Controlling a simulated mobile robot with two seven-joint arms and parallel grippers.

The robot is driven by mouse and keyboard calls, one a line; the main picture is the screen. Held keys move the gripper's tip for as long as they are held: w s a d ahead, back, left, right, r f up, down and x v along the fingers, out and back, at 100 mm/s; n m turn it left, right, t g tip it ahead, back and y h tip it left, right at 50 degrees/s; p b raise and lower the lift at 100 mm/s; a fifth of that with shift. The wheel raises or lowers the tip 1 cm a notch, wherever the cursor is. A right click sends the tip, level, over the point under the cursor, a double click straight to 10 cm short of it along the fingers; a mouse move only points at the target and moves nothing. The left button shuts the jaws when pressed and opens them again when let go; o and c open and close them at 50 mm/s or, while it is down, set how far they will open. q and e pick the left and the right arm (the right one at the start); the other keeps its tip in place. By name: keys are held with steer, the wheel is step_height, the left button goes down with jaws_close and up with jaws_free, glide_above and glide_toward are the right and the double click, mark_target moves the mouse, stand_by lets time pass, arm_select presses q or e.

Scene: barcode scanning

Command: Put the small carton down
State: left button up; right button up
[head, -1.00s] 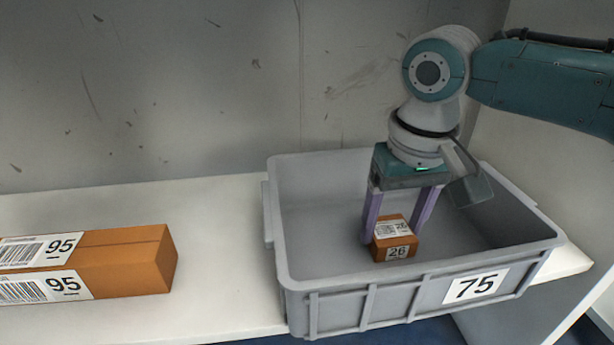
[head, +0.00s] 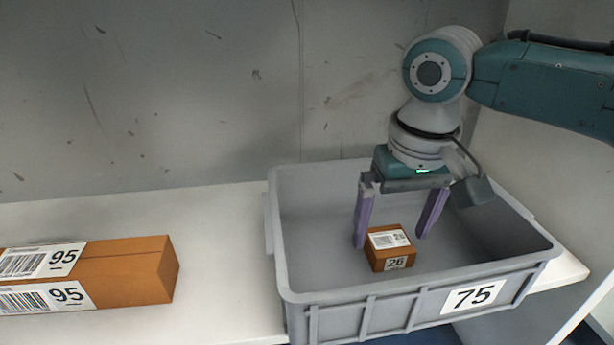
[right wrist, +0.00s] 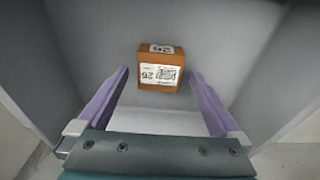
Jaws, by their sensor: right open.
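The small carton (head: 390,247) is brown with white labels reading 26. It sits on the floor of the grey bin (head: 345,304), which is labelled 75. My right gripper (head: 389,243) is inside the bin, with its two purple fingers spread on either side of the carton and clear of it. In the right wrist view, the carton (right wrist: 161,68) lies beyond the open fingertips (right wrist: 160,72), with gaps on both sides. My left gripper is not in view.
A long brown box (head: 120,272) labelled 95 lies on the white shelf (head: 225,240) left of the bin. The bin walls surround my right gripper. Bare shelf lies between the long box and the bin.

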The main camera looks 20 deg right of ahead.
mark_target(394, 250)
arm_select(q)
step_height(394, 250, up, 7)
steer(key=p, duration=0.6)
arm_select(e)
step_height(394, 250, up, 11)
steer(key=s, duration=0.1)
steer(key=shift+a+f, duration=0.15)
steer(key=shift+s, duration=0.1)
